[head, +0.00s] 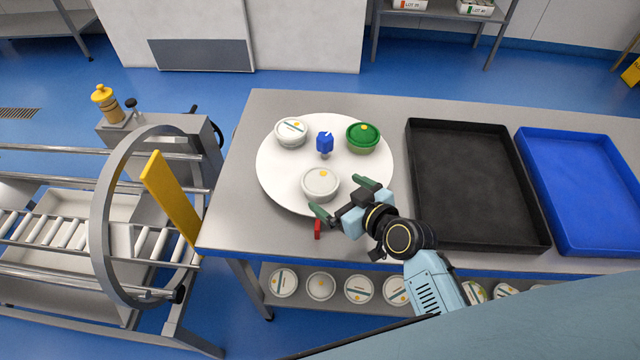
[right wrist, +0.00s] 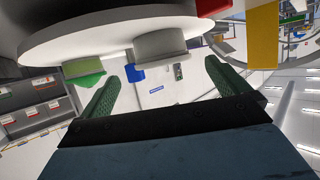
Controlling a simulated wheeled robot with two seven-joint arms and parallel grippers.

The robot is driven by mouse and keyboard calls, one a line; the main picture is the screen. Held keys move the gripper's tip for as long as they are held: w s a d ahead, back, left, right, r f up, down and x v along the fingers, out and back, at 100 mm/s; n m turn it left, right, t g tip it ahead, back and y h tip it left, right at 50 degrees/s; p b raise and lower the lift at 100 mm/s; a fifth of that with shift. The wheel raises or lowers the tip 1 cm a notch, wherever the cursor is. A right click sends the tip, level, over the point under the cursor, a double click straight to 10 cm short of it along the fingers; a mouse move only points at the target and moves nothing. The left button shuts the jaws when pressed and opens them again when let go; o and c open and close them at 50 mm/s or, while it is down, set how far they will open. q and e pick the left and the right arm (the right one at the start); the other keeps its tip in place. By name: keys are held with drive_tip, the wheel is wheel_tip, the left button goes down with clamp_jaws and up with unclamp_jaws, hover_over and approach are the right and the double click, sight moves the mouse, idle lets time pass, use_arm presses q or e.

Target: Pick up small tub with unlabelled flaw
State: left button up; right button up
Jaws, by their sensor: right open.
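A small white tub (head: 320,184) with a plain lid and a yellow dot, no stripe label showing, sits at the front of the white round turntable (head: 275,185). My right gripper (head: 334,193) is open at its front right side, its green fingers pointing at the tub. In the right wrist view a pale tub (right wrist: 160,45) shows beyond and between the open fingers (right wrist: 175,75); nothing is held. A white tub with a green-striped label (head: 291,132) sits back left, and a green tub (head: 363,138) back right. My left gripper is not in view.
A red piece (head: 318,229) is at the table's front edge. A black tray (head: 465,180) and a blue tray (head: 585,190) lie right. Several tubs are on the shelf below. A grey ring with a yellow bar (head: 172,205) stands left.

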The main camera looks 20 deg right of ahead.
sight(324, 184)
drive_tip(key=shift+r+x, duration=0.1)
drive_tip(key=shift+x, duration=1.7)
drive_tip(key=shift+r+x, duration=0.15)
drive_tip(key=shift+x, duration=1.65)
drive_tip(key=shift+a, duration=0.1)
drive_tip(key=c, duration=1.1)
